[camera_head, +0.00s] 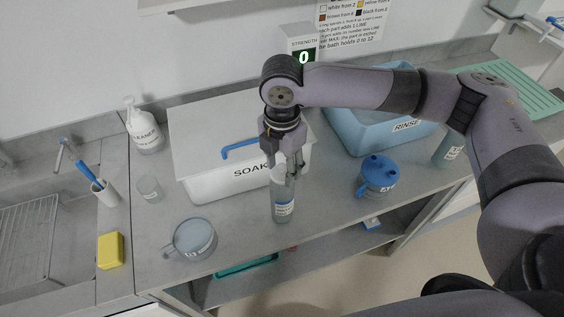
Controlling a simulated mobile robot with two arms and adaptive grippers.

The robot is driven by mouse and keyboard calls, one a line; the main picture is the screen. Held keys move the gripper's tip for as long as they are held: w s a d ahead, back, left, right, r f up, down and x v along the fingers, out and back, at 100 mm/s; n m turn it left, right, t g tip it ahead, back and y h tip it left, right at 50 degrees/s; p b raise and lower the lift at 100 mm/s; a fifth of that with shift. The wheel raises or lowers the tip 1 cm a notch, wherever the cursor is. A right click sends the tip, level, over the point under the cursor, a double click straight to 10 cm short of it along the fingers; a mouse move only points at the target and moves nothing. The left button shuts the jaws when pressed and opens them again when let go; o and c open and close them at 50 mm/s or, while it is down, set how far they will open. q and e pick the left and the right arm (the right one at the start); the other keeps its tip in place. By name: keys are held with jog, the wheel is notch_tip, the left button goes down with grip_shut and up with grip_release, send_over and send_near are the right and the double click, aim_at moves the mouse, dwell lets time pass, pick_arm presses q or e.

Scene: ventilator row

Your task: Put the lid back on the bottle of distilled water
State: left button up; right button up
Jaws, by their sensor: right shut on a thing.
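A slim, clear grey-blue bottle (283,207) with a blue and white label stands upright near the counter's front edge. I take it for the distilled water; its label is too small to read. My right gripper (285,167) points down over the bottle's top and is shut on a white lid (278,173). The lid is at the bottle's mouth, partly hidden by the fingers; I cannot tell whether it is seated. My left gripper is not in view.
A white SOAK tub (206,184) stands just behind the bottle, a blue RINSE tub (352,139) behind right. A blue-lidded jar (377,181) stands right, a grey cup (194,238) left. Another bottle (446,151) is partly hidden by my arm. Bare counter lies between bottle and cup.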

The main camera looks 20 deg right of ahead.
dwell(0.4)
jog(key=o, duration=0.8)
jog(key=shift+o, duration=0.3)
jog(key=o, duration=0.5)
jog(key=shift+c, duration=0.2)
jog(key=shift+r, duration=0.1)
notch_tip(320, 180, up, 2)
jog(key=p, duration=0.3)
jog(key=shift+r, duration=0.25)
jog(key=shift+r+p, duration=1)
jog(key=shift+p, duration=0.1)
jog(key=shift+r, duration=1.15)
